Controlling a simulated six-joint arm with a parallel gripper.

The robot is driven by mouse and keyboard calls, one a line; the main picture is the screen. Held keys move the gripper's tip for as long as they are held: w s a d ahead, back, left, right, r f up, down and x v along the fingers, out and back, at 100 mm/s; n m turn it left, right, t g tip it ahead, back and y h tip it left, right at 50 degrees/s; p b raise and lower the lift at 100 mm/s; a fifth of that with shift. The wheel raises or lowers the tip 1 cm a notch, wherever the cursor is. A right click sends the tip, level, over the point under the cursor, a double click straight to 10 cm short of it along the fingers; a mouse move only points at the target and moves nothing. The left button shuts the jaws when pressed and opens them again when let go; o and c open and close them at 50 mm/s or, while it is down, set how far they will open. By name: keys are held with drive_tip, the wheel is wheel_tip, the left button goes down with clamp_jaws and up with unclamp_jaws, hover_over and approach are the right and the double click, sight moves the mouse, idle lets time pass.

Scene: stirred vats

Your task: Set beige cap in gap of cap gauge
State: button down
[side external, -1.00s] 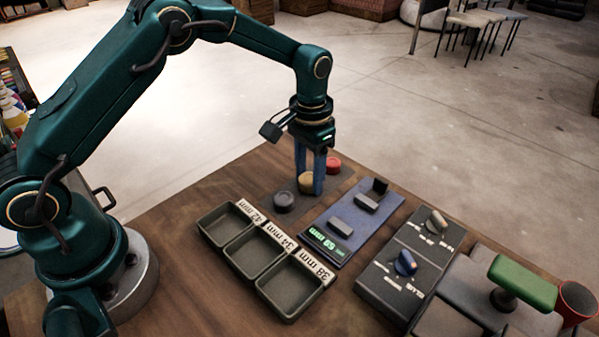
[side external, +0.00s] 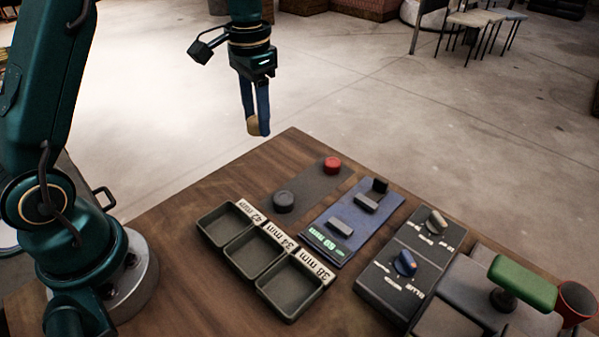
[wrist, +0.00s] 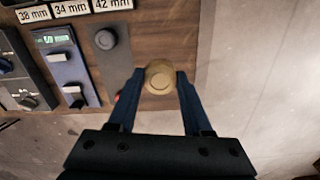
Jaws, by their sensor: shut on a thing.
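My gripper (side external: 257,130) is shut on the beige cap (side external: 253,125), which hangs between the blue fingertips well above the table. The wrist view also shows the beige cap (wrist: 160,77), round and face-on, between both fingers. The cap gauge (side external: 351,222) is a blue plate with a green display and grey jaw blocks, with a gap between them. It stands right of and below my gripper in the side view. The gauge also shows at the left in the wrist view (wrist: 66,72). The gap holds no cap.
Three trays (side external: 253,250) labelled 42, 34 and 38 mm lie in front. A knob box (side external: 410,262) and a green-handled device (side external: 522,283) stand to the right.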

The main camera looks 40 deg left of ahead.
drive_tip(key=shift+s+a+r+n, duration=0.2)
drive_tip(key=shift+a+r+n, duration=0.1)
drive_tip(key=shift+a+r, duration=0.25)
drive_tip(key=w+d+r, duration=0.1)
drive_tip(key=w+d, duration=0.2)
drive_tip(key=d, duration=0.6)
hover_over(353, 218)
drive_tip(key=f, duration=0.7)
drive_tip(key=shift+a, duration=0.25)
drive_tip(key=shift+d+f, duration=0.15)
drive_tip(key=shift+d, duration=0.05)
drive_tip(key=shift+f, duration=2)
drive_tip(key=shift+f, duration=0.15)
drive_tip(key=shift+c, duration=1.6)
unclamp_jaws()
